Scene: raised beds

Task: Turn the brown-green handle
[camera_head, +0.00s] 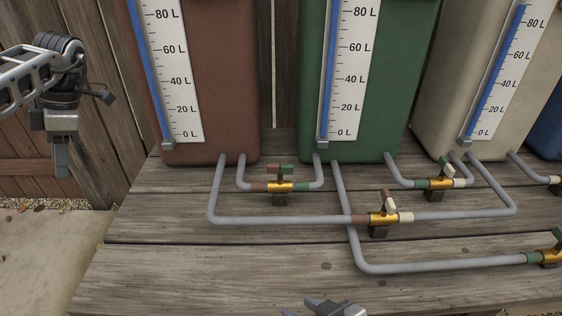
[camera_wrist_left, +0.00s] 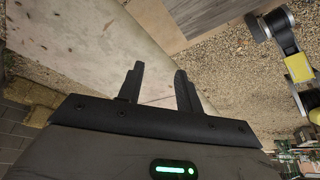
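The brown-green handle (camera_head: 280,168) sits on a brass valve (camera_head: 280,187) in the pipe between the brown tank and the green tank. Its brown end is at left and its green end at right, roughly in line with the pipe. My left gripper (camera_head: 61,160) hangs at the far left, well apart from the handle and beyond the planks' left edge. In the left wrist view my left gripper (camera_wrist_left: 160,85) has its two fingers apart with nothing between them. My right gripper (camera_head: 335,307) shows only in part at the bottom edge; its fingertips are not clear.
The brown tank (camera_head: 215,90), green tank (camera_head: 370,90) and cream tank (camera_head: 470,90) stand behind the pipes. A brown-cream valve (camera_head: 383,219), a green-cream valve (camera_head: 438,183) and other valves sit nearby. Grey pipes cross the planks (camera_head: 200,265). The front left planks are clear.

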